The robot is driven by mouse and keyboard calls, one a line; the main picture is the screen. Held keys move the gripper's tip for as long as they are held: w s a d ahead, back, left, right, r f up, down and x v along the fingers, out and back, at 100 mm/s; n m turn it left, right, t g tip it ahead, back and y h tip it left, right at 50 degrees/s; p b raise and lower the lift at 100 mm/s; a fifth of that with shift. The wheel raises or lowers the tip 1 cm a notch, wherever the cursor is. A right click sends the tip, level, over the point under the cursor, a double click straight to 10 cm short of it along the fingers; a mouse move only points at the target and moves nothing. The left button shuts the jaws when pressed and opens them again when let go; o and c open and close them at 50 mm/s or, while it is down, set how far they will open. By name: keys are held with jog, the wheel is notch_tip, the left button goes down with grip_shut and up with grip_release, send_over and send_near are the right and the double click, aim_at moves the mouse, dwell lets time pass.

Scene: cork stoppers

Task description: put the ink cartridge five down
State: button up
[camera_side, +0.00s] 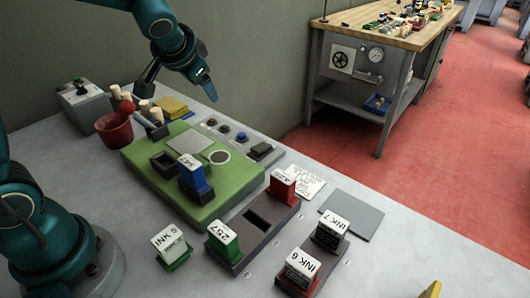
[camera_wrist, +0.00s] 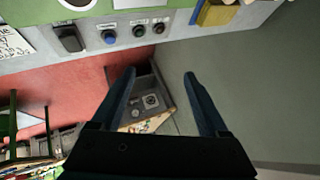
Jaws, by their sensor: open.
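The ink cartridge five (camera_side: 171,247), a green block with a white top reading INK 5, stands on the grey table at the front left, apart from the dark holders. My gripper (camera_side: 210,92) is open and empty, high above the back of the table, far from the cartridge. In the wrist view my gripper's two fingers (camera_wrist: 160,75) are spread with nothing between them. The cartridge is not in the wrist view. INK 6 (camera_side: 299,267) and INK 7 (camera_side: 331,229) stand in a dark holder at the front right.
A green stamp 257 (camera_side: 223,240) and a red stamp (camera_side: 282,185) stand in another dark holder (camera_side: 262,217) with an empty slot between them. A blue stamp (camera_side: 193,175) stands on the green base (camera_side: 137,147). A red cup (camera_side: 114,131) is behind. A grey pad (camera_side: 351,215) lies right.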

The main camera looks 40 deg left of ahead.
jog(key=s+d+f+n+g+h, duration=0.1)
jog(key=s+d+f+g+h, duration=0.1)
jog(key=s+d+g, duration=0.5)
notch_tip(320, 180, up, 3)
jog(key=g+h, duration=0.3)
jog(key=g, duration=0.1)
send_over(172, 247)
jog(key=w+a, duration=0.1)
jog(key=w, duration=0.1)
jog(key=shift+m, duration=0.3)
jog(key=f, duration=1)
jog(key=shift+w+a+f, duration=0.1)
jog(key=shift+a, duration=0.1)
jog(key=shift+x, duration=2.65)
grip_shut()
